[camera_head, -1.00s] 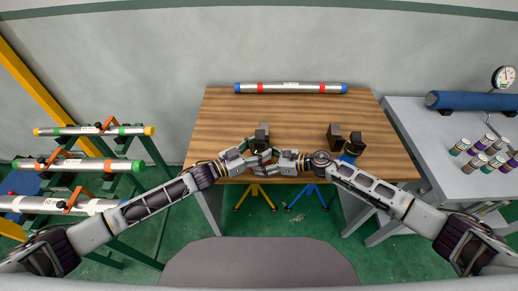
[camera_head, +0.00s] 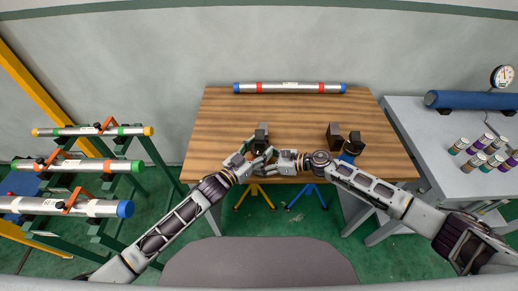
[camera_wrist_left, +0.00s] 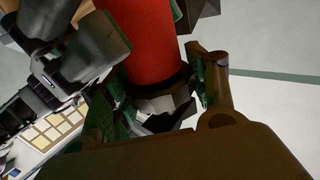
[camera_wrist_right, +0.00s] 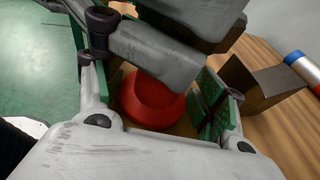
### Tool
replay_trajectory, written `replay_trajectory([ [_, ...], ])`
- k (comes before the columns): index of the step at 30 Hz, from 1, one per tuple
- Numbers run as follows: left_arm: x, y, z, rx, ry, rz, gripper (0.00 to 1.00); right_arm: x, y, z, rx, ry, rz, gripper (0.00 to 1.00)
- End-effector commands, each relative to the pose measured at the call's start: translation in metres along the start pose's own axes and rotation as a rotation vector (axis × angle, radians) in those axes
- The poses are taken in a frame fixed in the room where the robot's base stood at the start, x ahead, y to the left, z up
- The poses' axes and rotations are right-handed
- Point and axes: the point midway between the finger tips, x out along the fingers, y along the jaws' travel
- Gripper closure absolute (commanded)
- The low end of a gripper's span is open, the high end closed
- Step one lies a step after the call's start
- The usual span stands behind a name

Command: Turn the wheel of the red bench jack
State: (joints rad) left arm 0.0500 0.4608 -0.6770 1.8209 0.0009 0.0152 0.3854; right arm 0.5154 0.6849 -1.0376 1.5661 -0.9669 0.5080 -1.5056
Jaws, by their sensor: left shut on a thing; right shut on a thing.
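The right wrist view shows a round red part (camera_wrist_right: 150,98). My left gripper (camera_head: 259,160) and right gripper (camera_head: 274,160) are close together at the jack. Both are shut on it, with green finger pads at either side. Which part is the wheel I cannot tell.
The wooden table (camera_head: 225,120) carries a silver pipe (camera_head: 290,88) with red bands at the back. Dark blocks (camera_head: 345,140) stand at the right, near my right forearm. A rack of pipes (camera_head: 95,166) is at the left. A grey side table (camera_head: 425,125) holds several small cans.

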Motion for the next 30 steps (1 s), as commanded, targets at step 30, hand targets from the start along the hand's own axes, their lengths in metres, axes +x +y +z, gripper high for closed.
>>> replay_trajectory([
  [30, -0.0007, -0.003, -0.0043, 0.002, 0.006, -0.206, 0.67, -0.0006, 0.0002, -0.0031, 0.002, 0.005, -0.001, 0.43],
])
